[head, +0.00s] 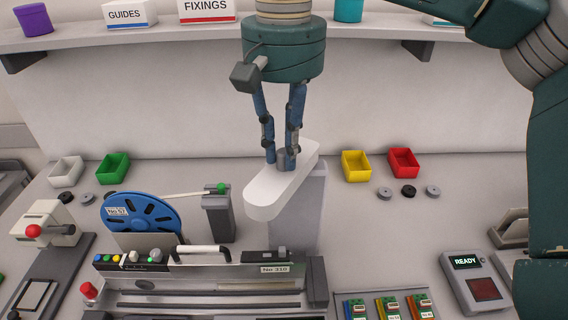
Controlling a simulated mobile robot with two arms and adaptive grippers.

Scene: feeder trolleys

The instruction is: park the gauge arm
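The gauge arm (268,201) is a white, round-ended bar on top of a grey post (307,205), pointing toward the front left, over the rear of the feeder. A short grey knob (286,160) stands up on the bar. My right gripper (282,158) reaches straight down from above. Its two blue fingers converge with their tips at either side of the knob, and look shut on it. The exact finger contact is hard to see. My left gripper is not in view.
A feeder (210,276) with a blue reel (142,216) and a handle stands in front. White, green, yellow (356,166) and red (404,163) bins line the back. A READY box (474,283) is at front right. A shelf (120,38) runs along the back wall.

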